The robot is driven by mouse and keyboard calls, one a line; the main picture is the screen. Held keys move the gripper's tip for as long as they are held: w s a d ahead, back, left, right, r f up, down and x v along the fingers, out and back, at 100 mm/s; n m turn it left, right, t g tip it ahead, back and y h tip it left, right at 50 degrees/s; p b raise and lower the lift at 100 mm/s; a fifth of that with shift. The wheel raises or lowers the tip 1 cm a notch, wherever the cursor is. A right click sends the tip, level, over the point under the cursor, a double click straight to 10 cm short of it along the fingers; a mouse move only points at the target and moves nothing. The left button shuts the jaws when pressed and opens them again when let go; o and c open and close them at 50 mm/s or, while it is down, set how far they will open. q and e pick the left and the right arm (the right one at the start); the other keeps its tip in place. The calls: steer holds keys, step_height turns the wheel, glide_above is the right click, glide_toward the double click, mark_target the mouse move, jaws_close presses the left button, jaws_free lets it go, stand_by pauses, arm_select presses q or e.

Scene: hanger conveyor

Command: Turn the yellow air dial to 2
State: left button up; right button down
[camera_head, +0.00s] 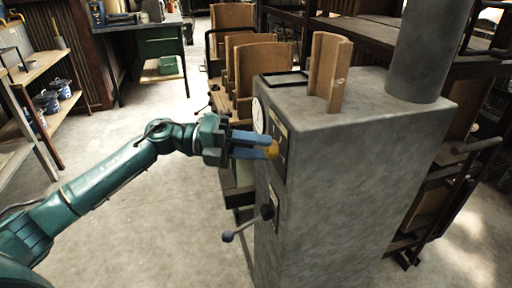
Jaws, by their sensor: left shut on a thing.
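The yellow air dial (273,150) sits on a dark panel on the left-facing side of a tall grey cabinet (345,175). My left gripper (268,146) reaches in from the left with its blue fingers at the panel. It is shut on the yellow dial, and the fingers hide part of it. The dial's numbers and pointer are too small and too oblique to read. My right gripper is not in view.
A round white gauge (258,115) is above the dial. A lever with a ball end (228,236) sticks out below it. A brown curved piece (328,72) stands on the cabinet top. Wooden chair-like pieces (262,68) stand behind. The floor at left is clear.

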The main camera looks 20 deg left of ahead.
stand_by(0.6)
arm_select(q)
steer(key=o, duration=1)
steer(key=shift+c, duration=0.2)
steer(key=b+v, duration=0.1)
steer(key=v, duration=1.2)
steer(key=shift+s, duration=0.1)
